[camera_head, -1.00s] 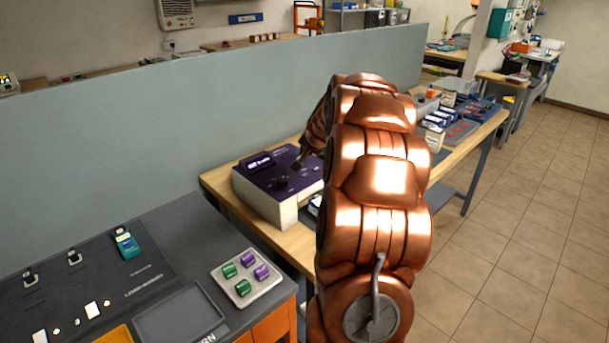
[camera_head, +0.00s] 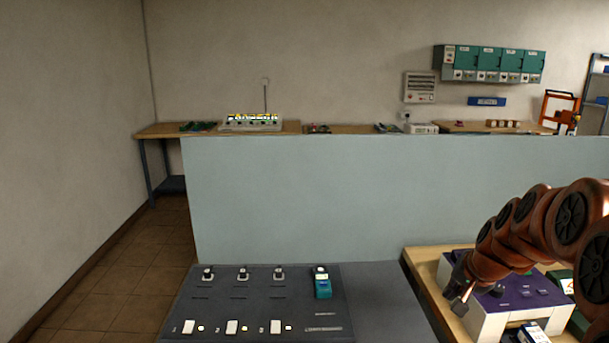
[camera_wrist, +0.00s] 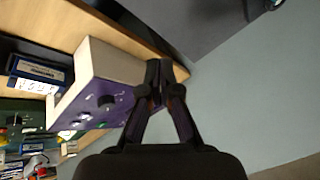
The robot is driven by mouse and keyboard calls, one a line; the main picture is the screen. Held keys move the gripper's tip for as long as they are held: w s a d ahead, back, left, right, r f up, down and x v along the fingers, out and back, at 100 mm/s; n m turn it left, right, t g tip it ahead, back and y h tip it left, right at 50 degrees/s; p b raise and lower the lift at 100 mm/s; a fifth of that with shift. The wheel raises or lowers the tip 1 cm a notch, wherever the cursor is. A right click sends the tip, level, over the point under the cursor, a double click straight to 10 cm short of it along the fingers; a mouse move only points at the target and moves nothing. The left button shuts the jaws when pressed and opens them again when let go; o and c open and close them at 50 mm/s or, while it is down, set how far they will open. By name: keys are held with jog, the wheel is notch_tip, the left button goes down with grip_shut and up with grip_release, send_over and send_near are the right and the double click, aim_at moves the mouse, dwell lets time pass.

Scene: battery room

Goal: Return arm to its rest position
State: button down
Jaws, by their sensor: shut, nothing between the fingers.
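My copper-coloured arm reaches in from the right edge of the head view. My gripper (camera_head: 463,297) is at its end, beside the left side of a purple-topped white device (camera_head: 506,302) on a wooden bench. In the wrist view my gripper (camera_wrist: 159,72) has its dark fingers together at the tips, with nothing seen between them. The purple and white device (camera_wrist: 101,88) lies behind and to the left of the fingers there. I cannot tell from the views whether the fingers touch it.
A dark grey bench panel (camera_head: 257,303) with a teal device (camera_head: 322,282) stands at the front. A pale blue-grey partition (camera_head: 310,195) rises behind the benches. Open tiled floor (camera_head: 135,255) lies at the left. Teal cabinets (camera_head: 497,63) hang on the back wall.

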jog(key=s+a+f+n+g+y, duration=0.15)
jog(key=s+a+n+g, duration=0.3)
jog(key=s+a, duration=1.1)
jog(key=s+a+f+n+g+h, duration=0.2)
jog(key=s+n+g, duration=0.1)
jog(key=s, duration=1.4)
jog(key=shift+s+a+n, duration=0.15)
jog(key=shift+s+n, duration=0.2)
jog(key=shift+f, duration=0.1)
